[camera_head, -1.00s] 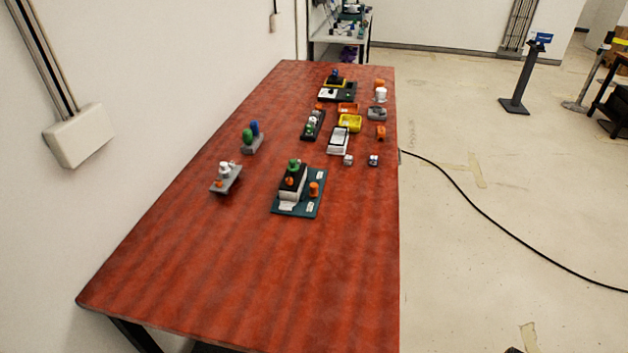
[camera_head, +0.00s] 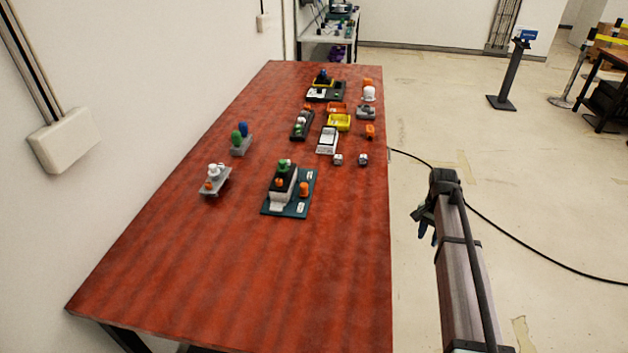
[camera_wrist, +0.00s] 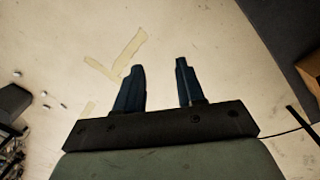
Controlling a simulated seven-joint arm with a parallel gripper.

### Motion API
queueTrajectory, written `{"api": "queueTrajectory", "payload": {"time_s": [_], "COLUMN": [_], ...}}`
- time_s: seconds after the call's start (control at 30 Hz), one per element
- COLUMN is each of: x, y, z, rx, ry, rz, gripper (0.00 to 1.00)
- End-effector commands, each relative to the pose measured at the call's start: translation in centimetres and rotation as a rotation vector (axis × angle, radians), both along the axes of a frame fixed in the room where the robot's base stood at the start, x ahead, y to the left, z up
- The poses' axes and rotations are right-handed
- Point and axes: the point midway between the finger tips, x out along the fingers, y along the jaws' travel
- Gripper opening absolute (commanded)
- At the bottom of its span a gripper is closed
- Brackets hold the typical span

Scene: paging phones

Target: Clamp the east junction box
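I cannot tell which thing is the east junction box. A teal base plate (camera_head: 270,209) on the table bears a dark and pale housing (camera_head: 284,187) with a green knob on top and an orange cylinder (camera_head: 304,188) beside it. A small grey unit (camera_head: 366,112) sits near the table's right edge, farther back. My gripper (camera_head: 424,230) is right of the table, over the floor and apart from everything on the table. In the wrist view its two blue fingers (camera_wrist: 157,82) stand apart with nothing between them, above bare floor.
The red table's (camera_head: 230,275) near half is clear. At its left are a grey-white fixture (camera_head: 214,180) and a unit with green and blue knobs (camera_head: 240,140). Farther back are a yellow bin (camera_head: 340,122), a white-topped device (camera_head: 327,140) and two small cubes. A black cable (camera_head: 520,236) crosses the floor.

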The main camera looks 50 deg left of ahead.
Motion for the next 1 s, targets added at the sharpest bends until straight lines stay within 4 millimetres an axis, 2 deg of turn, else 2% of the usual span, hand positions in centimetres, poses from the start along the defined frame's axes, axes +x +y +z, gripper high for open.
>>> {"api": "queueTrajectory", "payload": {"time_s": [0.03,0.27,0.33,0.47,0.6,0.7,0.8,0.9,1.0], "x": [0.0,-2.5,-4.5,-9.2,-15.0,-18.9,-21.9,-24.1,-25.3], "y": [2.7,11.5,14.4,19.1,23.9,26.5,28.4,29.5,30.0], "z": [2.4,11.7,14.1,17.5,21.4,23.9,25.8,27.1,27.7], "rx": [0.011,0.050,0.060,0.070,0.082,0.088,0.093,0.096,0.097], "ry": [-0.015,-0.062,-0.065,-0.058,-0.049,-0.043,-0.039,-0.034,-0.033], "rz": [0.007,0.028,0.059,0.148,0.249,0.313,0.361,0.395,0.413], "gripper": [0.38,0.38,0.38,0.38,0.38,0.38,0.38,0.38,0.38]}}
